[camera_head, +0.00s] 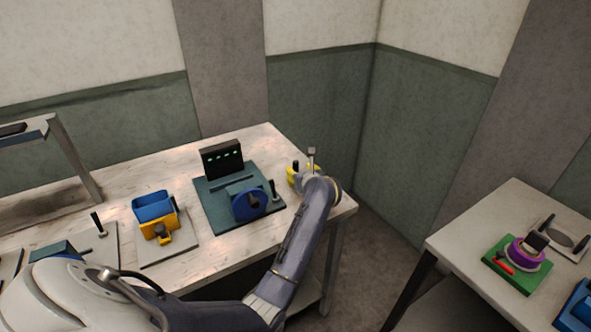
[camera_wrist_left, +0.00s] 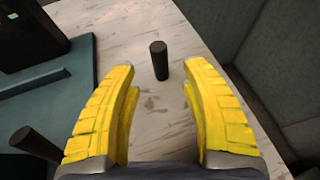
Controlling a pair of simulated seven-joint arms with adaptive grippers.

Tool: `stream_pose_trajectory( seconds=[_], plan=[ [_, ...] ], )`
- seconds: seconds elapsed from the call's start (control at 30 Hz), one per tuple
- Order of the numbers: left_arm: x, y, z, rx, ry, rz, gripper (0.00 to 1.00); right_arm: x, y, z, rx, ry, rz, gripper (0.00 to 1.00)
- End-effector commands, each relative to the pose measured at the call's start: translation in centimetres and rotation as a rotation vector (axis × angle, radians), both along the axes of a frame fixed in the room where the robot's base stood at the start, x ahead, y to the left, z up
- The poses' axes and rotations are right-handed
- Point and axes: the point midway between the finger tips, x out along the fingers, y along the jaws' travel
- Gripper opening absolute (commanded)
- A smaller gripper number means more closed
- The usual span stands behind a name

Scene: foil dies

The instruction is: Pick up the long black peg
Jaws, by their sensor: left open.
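A black peg (camera_wrist_left: 159,60) stands upright on the wooden table, and its dark top shows in the head view (camera_head: 295,165) beside yellow fingers. My left gripper (camera_head: 301,173) is at the table's far right corner. It is open and empty, and in the left wrist view its yellow fingers (camera_wrist_left: 160,82) point toward the peg, which appears in the gap near their tips. I cannot tell whether the peg is fully between them. A second black peg (camera_head: 273,188) stands on the teal base, also at lower left in the left wrist view (camera_wrist_left: 36,145).
The teal base (camera_head: 208,213) carries a black panel (camera_head: 222,158) and a blue wheel (camera_head: 247,205). A blue bin (camera_head: 153,206) on a yellow stand (camera_head: 160,230) and another black peg (camera_head: 97,222) are further left. A separate table (camera_head: 470,225) stands at right.

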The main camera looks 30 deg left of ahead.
Motion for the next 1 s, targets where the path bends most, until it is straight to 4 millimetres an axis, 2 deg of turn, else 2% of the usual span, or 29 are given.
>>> stream_pose_trajectory(
  seconds=[0.4, 0.77, 1.0],
  plan=[
    [2.7, 3.0, -1.7, 0.003, 0.001, -0.001, 0.46, 0.0, 0.0, 0.0, 0.000, 0.000, 0.000, 0.49],
    [2.9, 3.2, -1.8, 0.002, 0.000, -0.002, 0.47, 0.0, 0.5, 0.0, 0.004, 0.000, -0.001, 0.49],
    [2.9, 3.2, -1.8, 0.002, 0.000, -0.002, 0.19, 0.0, 0.6, 0.0, 0.005, 0.001, -0.001, 0.49]
  ],
)
